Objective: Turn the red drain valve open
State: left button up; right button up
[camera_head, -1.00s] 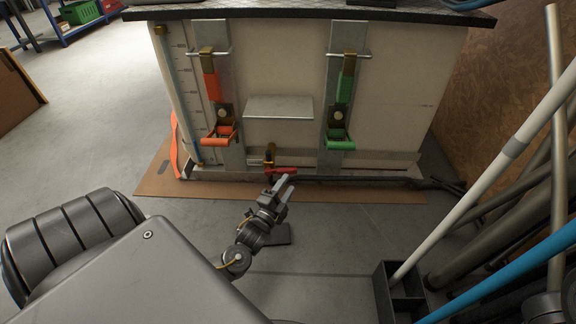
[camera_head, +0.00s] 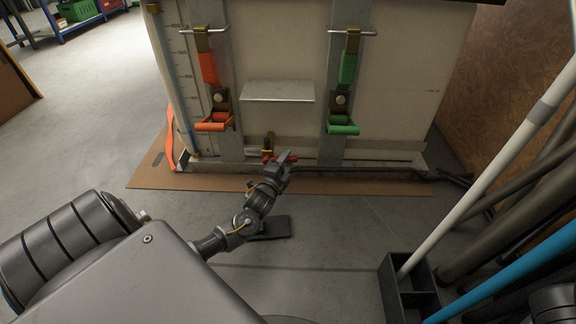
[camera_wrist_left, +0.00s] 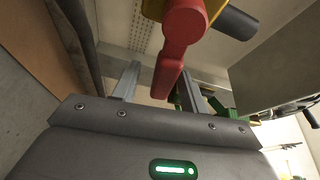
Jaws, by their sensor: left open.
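The red drain valve handle (camera_head: 292,159) sits low on the front of the pale tank (camera_head: 400,90), beside a small brass fitting (camera_head: 269,144). My left gripper (camera_head: 284,160) is at the handle and partly hides it. In the left wrist view the red handle (camera_wrist_left: 182,35) hangs from above. Its end reaches down between the two open fingers (camera_wrist_left: 158,84), with gaps visible beside it. A yellow valve body (camera_wrist_left: 213,8) shows behind the handle. I cannot tell whether a finger touches the handle. My right gripper is not in view.
An orange latch (camera_head: 214,123) and a green latch (camera_head: 342,125) are on the tank above the valve, with a metal ledge (camera_head: 277,92) between them. A dark hose (camera_head: 375,171) runs along the tank's base. Poles in a black rack (camera_head: 397,292) stand at right.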

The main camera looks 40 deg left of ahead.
pick_arm(q)
jog(key=shift+w+a, duration=0.15)
jog(key=shift+w, duration=0.35)
grip_shut()
